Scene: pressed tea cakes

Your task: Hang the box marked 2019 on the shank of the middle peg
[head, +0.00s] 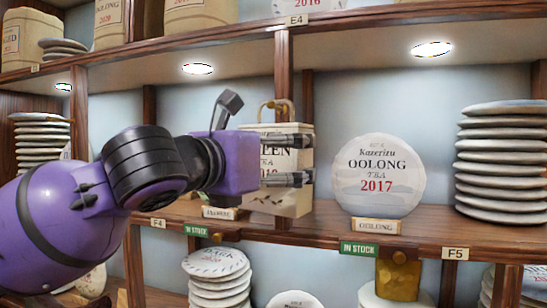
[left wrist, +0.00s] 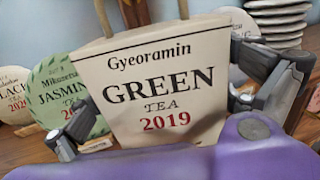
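The box marked 2019 (head: 264,200) is cream, reads GREEN TEA and has a tan loop handle (head: 266,106). It stands upright at shelf level; whether its base touches the board is unclear. It fills the middle of the left wrist view (left wrist: 165,85), slightly tilted there. My right gripper is out of view.
A round OOLONG 2017 cake (head: 378,185) stands right of the box, with a tall stack of cakes (head: 503,160) beyond. A JASMINE cake (left wrist: 70,100) stands left of the box in the left wrist view. Shelf posts and the lower-shelf stack (head: 217,275) are close.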

